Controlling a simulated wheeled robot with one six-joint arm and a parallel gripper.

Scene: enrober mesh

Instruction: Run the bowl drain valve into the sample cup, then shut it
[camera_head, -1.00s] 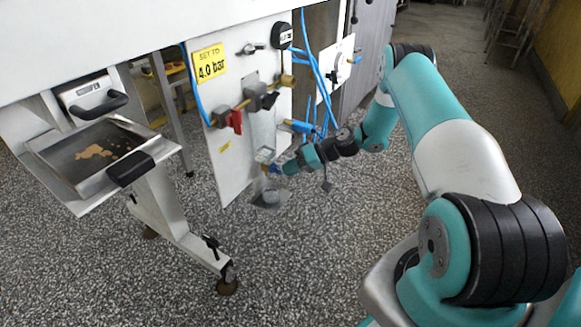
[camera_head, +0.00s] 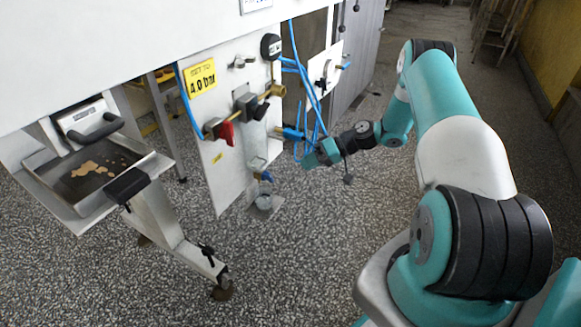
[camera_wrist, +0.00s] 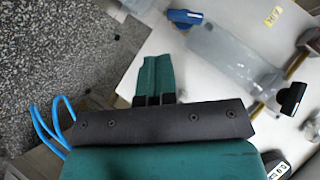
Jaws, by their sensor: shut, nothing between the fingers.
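The filter bowl (camera_head: 257,140), clear and cylindrical, hangs on the white panel. The small blue drain valve (camera_head: 266,177) is at its lower end; its blue handle (camera_wrist: 188,17) also shows in the wrist view. I cannot tell whether the valve is open or shut. The sample cup (camera_head: 264,202) is small and grey, under the valve on a bracket; its fill level is too small to read. My gripper (camera_head: 312,157) is shut and empty, right of the valve and apart from it. In the wrist view my fingertips (camera_wrist: 154,60) are together and touch nothing.
The panel (camera_head: 229,178) carries a red lever (camera_head: 225,133), a black lever (camera_head: 260,110), a gauge (camera_head: 271,46) and a yellow sign (camera_head: 200,78). Blue hoses (camera_head: 312,90) hang close above my gripper. A tray (camera_head: 43,168) is at the left.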

